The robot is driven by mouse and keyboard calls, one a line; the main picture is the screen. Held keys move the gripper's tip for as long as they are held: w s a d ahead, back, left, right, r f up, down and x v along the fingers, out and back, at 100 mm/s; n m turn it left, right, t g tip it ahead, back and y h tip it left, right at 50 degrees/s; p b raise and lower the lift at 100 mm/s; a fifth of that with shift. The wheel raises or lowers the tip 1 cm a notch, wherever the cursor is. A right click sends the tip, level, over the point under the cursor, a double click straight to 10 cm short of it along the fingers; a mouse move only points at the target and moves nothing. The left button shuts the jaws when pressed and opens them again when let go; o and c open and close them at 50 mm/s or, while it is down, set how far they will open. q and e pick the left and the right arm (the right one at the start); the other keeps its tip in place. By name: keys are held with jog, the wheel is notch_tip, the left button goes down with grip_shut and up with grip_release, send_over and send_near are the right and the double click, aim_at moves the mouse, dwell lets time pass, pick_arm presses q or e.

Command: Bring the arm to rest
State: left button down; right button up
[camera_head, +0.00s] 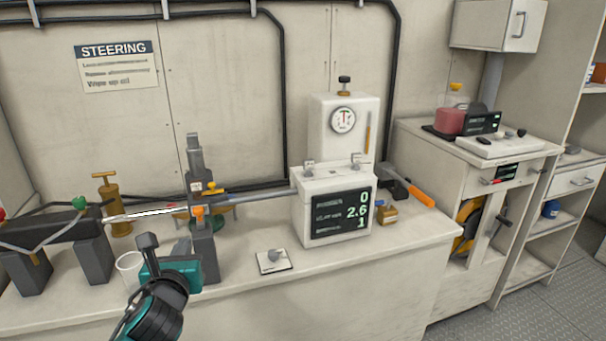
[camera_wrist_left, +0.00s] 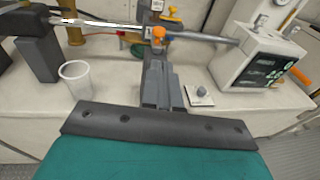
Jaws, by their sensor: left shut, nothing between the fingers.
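My left gripper (camera_head: 205,256) is at the front edge of the workbench, its teal body low in the head view. In the left wrist view its fingers (camera_wrist_left: 163,82) are together with nothing between them. They overlap the grey upright post (camera_head: 195,160) behind; I cannot tell the gap between them. The left arm comes in from the bottom of the head view. A clear cup (camera_head: 129,268) stands just left of the gripper and also shows in the left wrist view (camera_wrist_left: 76,79). My right gripper is not in view.
A rod (camera_head: 260,197) runs from the post to a white box with a display (camera_head: 338,213). A small plate with a knob (camera_head: 274,260) lies right of the gripper. A brass pump (camera_head: 113,205) and an orange-handled tool (camera_head: 415,193) are on the bench (camera_head: 350,275). Its front right is clear.

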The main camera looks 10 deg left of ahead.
pick_arm(q)
jog(key=s+d+f+n+g+h, duration=0.2)
jog(key=s+d+f+n+h, duration=0.2)
jog(key=s+d+f+n, duration=0.4)
jog(key=s+d+f+n+g+h, duration=0.2)
jog(key=s+d+f+n+h, duration=0.2)
jog(key=s+d+f+n, duration=0.4)
jog(key=shift+s+d+f+n, duration=0.4)
jog(key=shift+s+f+n, duration=0.9)
jog(key=shift+f+n, duration=3.45)
jog(key=c, duration=1.8)
grip_release()
notch_tip(320, 180, up, 4)
jog(key=n, duration=0.3)
jog(key=shift+f+n, duration=0.25)
jog(key=shift+c, duration=0.2)
